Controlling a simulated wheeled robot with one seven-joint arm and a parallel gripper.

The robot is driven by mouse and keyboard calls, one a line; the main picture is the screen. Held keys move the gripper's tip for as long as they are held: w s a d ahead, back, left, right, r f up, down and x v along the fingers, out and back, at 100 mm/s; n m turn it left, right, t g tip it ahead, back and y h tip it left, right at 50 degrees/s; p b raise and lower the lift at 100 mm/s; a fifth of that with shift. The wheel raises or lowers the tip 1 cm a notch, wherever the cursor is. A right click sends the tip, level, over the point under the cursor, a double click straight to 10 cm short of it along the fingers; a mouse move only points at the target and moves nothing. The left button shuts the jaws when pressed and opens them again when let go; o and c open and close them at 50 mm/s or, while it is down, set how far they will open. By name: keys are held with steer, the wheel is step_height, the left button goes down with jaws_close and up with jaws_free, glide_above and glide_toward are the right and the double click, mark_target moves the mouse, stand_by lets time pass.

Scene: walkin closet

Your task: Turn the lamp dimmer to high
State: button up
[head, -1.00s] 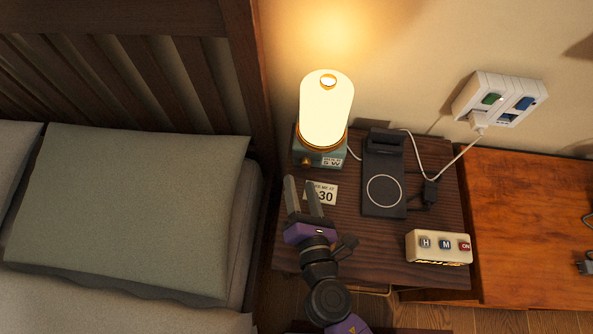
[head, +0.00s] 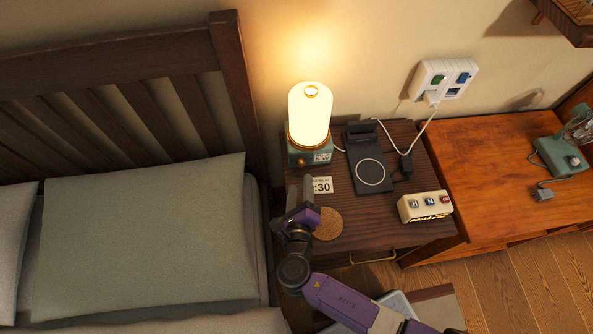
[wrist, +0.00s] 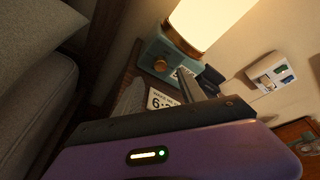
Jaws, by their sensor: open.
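The lamp (head: 309,117) stands lit at the back left of the dark nightstand, with a glowing white shade on a teal base (head: 308,157). It also shows in the wrist view (wrist: 205,24). Its round brass-coloured dimmer knob (wrist: 159,64) is on the front of the base, and it looks small in the head view (head: 301,162). My gripper (head: 299,190) is open and empty over the nightstand's left front part. It is in front of the lamp and apart from the knob. The knob's exact setting cannot be told.
A card reading ":30" (head: 321,185) and a cork coaster (head: 328,224) lie near my gripper. A black charging stand (head: 370,172) and a cream box with buttons (head: 425,206) are to the right. The bed and pillow (head: 150,235) border the left. A wall outlet (head: 443,79) is behind.

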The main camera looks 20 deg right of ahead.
mark_target(302, 165)
steer(key=x, duration=0.7)
steer(key=shift+s+b, duration=0.1)
steer(key=shift+b, duration=0.3)
steer(key=shift+c, duration=0.5)
jaws_close()
